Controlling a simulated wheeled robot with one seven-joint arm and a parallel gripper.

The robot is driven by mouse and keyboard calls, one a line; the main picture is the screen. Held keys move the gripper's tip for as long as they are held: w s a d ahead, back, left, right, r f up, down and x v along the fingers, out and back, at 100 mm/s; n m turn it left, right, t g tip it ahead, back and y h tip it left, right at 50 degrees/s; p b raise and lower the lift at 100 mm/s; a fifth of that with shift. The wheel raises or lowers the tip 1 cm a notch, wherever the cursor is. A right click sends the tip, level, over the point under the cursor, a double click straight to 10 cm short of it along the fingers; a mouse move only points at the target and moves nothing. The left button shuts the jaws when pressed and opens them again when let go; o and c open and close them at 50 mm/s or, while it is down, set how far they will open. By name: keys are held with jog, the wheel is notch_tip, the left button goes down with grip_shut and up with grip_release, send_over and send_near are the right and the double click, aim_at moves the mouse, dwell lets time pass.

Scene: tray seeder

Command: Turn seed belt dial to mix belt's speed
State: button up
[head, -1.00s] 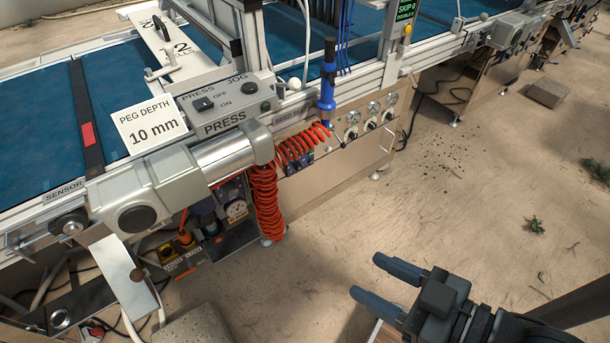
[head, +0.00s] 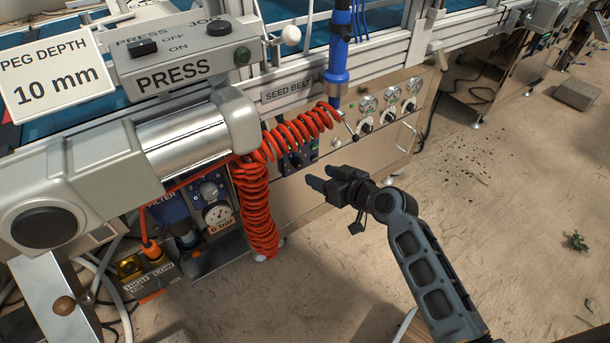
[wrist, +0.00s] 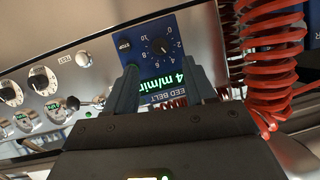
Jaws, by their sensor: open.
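The seed belt panel is a small blue box (wrist: 182,55) in the wrist view, seen roughly upside down. In the head view the panel (head: 298,160) is partly hidden behind a red coiled hose. My gripper (head: 311,178) is open and empty, in front of the panel and pointing at it. In the wrist view its fingers (wrist: 165,78) stand either side of the display, short of the dial. No mix belt readout can be made out.
The red coiled hose (head: 255,200) hangs close left of my gripper, from a blue tool (head: 338,62). Other knobs (head: 388,116) with small gauges sit right of the panel. A PRESS box (head: 180,68) is above left. The floor to the right is mostly clear.

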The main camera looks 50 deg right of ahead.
aim_at(301, 166)
jog(key=b+x, duration=0.1)
jog(key=x, duration=0.7)
jog(key=shift+c, duration=0.5)
grip_shut()
